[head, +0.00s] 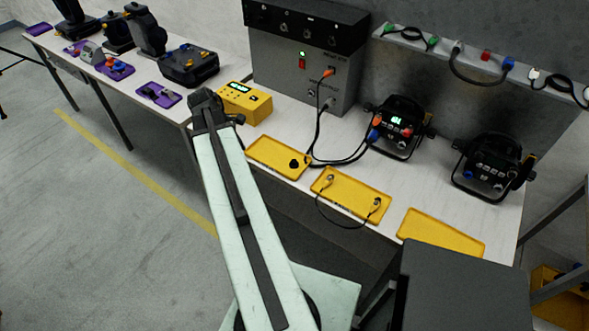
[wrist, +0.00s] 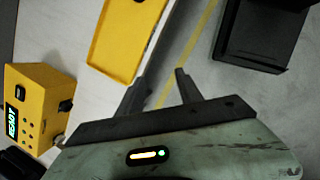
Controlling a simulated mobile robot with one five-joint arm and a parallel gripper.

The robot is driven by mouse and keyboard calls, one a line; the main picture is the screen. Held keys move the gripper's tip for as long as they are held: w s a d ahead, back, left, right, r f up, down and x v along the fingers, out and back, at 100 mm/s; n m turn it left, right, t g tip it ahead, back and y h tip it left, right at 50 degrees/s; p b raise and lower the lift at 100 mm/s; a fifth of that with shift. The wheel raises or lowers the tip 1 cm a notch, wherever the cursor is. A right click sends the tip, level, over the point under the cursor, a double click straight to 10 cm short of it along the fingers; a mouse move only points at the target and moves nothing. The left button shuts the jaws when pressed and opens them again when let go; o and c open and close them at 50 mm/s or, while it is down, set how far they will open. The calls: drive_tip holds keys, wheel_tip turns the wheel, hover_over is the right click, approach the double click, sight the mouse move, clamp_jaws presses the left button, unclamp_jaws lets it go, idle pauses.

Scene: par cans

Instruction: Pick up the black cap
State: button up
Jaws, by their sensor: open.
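The black cap (head: 294,163) sits in the right part of the left yellow tray (head: 262,153) on the bench in the head view. My gripper (wrist: 161,76) is open and empty in the wrist view, with the bench edge and floor beyond its fingers. In the head view the end of my arm is left of that tray, apart from the cap, and its fingers are hard to make out. The wrist view shows part of a yellow tray (wrist: 122,45); a small dark bit at its top edge is too cut off to identify.
A yellow READY box (wrist: 38,105) stands close to my gripper; it also shows in the head view (head: 244,103). Black cables run behind the left tray. The middle tray (head: 350,195) holds a short cable. Two black par cans (head: 398,128) stand at the back right.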

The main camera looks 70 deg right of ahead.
drive_tip(key=n+g+b, duration=0.1)
approach(293, 161)
drive_tip(key=f, duration=0.1)
drive_tip(key=b+x, duration=0.2)
drive_tip(key=x, duration=0.1)
drive_tip(key=shift+w+d, duration=0.1)
drive_tip(key=shift+d, duration=0.1)
drive_tip(key=b+x, duration=0.1)
drive_tip(key=x, duration=0.1)
drive_tip(key=b+x, duration=0.1)
drive_tip(key=b, duration=0.1)
drive_tip(key=b+x, duration=0.2)
drive_tip(key=shift+s+f, duration=0.25)
drive_tip(key=shift+s, duration=0.1)
drive_tip(key=shift+r, duration=0.2)
clamp_jaws()
wheel_tip(293, 161, up, 10)
drive_tip(key=p, duration=1)
